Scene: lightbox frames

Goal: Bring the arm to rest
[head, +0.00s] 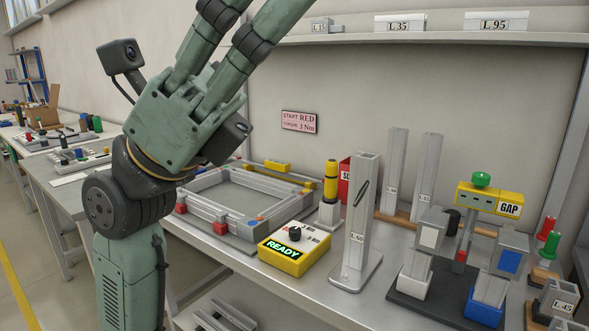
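My arm rises at the left of the head view as a pale green forearm with a dark wrist joint. My gripper (226,42) points up and to the right, with a green palm and long fingers with dark knuckles. The fingers run side by side, and their tips are cut off by the top edge. I cannot tell whether they are open or shut. I see nothing held in the visible part. The gripper appears in front of the wall, clear of the bench items.
A grey frame (206,185) lies on the bench behind my wrist. A yellow READY box (294,251), an upright L.60-labelled profile (359,215) and a yellow GAP gauge (492,200) stand to the right. A shelf (440,39) crosses the top. Floor shows at lower left.

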